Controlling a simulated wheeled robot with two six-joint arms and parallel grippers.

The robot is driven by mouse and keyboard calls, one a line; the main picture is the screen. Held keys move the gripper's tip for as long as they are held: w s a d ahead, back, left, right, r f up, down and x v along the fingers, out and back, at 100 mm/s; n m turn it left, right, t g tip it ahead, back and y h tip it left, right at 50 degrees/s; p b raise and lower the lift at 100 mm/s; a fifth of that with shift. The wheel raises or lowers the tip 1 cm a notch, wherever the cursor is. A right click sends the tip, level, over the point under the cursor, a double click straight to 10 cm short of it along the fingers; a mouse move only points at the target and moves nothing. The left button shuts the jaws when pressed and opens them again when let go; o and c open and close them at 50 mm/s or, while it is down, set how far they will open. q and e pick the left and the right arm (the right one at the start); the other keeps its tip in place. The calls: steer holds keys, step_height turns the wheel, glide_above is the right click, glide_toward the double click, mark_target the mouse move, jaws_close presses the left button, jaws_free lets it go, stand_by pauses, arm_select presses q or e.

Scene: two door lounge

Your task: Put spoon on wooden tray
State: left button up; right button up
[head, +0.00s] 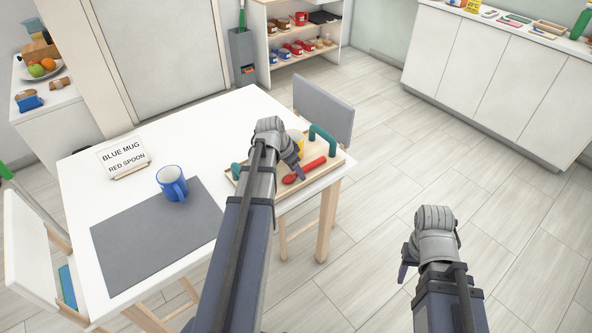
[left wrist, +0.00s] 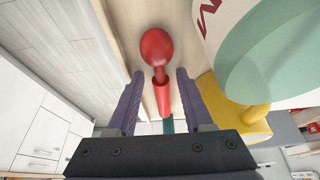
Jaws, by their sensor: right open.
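The wooden tray (head: 238,181) with green handles lies on the right part of the white table. The red spoon (head: 312,166) appears to lie on the tray, its bowl toward the front; contact beneath it is hard to see. My left gripper (head: 297,172) is over the tray, close by the spoon. In the left wrist view the red spoon (left wrist: 160,85) runs between the fingers of my left gripper (left wrist: 158,75), with gaps on both sides, so it is open. My right gripper (head: 404,268) is open and empty, away from the table above the floor.
A blue mug (head: 172,184) stands at the grey mat's (head: 150,240) edge. A sign (head: 123,156) reads "BLUE MUG, RED SPOON". A grey chair (head: 324,105) is behind.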

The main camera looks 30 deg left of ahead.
arm_select(q)
steer(key=shift+p+v, duration=0.9)
steer(key=p+v, duration=0.9)
steer(key=v, duration=0.1)
steer(key=shift+r+p, duration=0.25)
steer(key=shift+p, duration=0.1)
steer(key=s+d+g+y, duration=0.1)
steer(key=s+d, duration=0.3)
steer(key=d, duration=0.6)
steer(key=s+d+f+g+y, duration=0.1)
steer(key=s+d, duration=0.3)
steer(key=d, duration=0.7)
steer(key=s+d+g+y, duration=0.1)
steer(key=s+d, duration=0.3)
steer(key=d, duration=0.7)
steer(key=shift+s+d+f+n+g, duration=0.2)
steer(key=shift+f+n+g, duration=0.1)
steer(key=shift+g, duration=0.5)
